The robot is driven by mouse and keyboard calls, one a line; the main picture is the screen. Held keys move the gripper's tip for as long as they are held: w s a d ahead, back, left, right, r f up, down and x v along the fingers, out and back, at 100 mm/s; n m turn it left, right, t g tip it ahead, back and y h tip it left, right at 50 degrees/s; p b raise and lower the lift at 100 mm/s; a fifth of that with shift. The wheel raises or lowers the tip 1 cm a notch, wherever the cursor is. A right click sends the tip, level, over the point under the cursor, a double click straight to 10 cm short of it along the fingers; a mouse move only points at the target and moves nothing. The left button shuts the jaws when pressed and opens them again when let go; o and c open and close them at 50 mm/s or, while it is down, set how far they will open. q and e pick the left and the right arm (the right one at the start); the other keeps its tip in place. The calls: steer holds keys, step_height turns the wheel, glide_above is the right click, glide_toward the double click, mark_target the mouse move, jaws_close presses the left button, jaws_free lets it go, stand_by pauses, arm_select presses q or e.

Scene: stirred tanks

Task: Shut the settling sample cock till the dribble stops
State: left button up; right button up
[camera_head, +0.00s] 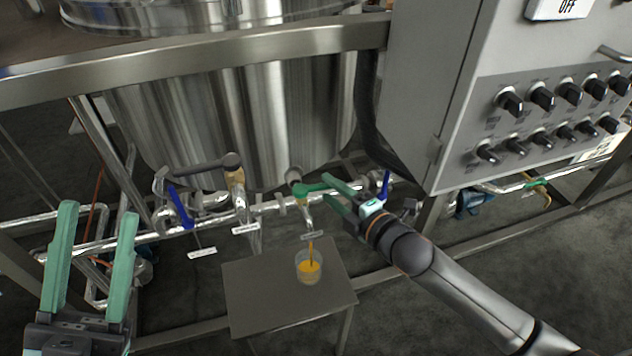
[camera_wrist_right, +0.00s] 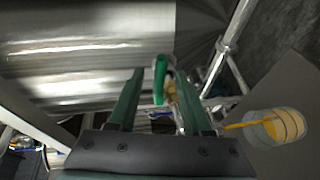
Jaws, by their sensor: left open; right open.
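A sample cock with a green lever (camera_head: 312,188) sits under the steel tank; its label is too small to read. An orange stream (camera_head: 310,248) runs from its spout into a clear cup (camera_head: 309,268) holding orange liquid. The lever points right, toward my right gripper (camera_head: 328,190), which is open with its fingers around the lever's end. In the right wrist view the green lever (camera_wrist_right: 160,78) shows between the open fingers; contact cannot be told. The cup (camera_wrist_right: 275,127) is at right there. My left gripper (camera_head: 98,212) is open and empty at the lower left.
The cup stands on a small grey table (camera_head: 255,295). A second cock with a dark lever (camera_head: 205,165) is left of the green one. Blue-handled valves (camera_head: 180,206) sit on the pipes. A grey control box (camera_head: 425,90) with knobs overhangs at right.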

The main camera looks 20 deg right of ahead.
mark_target(322, 184)
steer(key=b+x, duration=0.1)
steer(key=x, duration=0.4)
steer(key=shift+w+a+f, duration=0.1)
steer(key=shift+w+a, duration=0.05)
steer(key=shift+w, duration=0.2)
jaws_close()
stand_by(1.2)
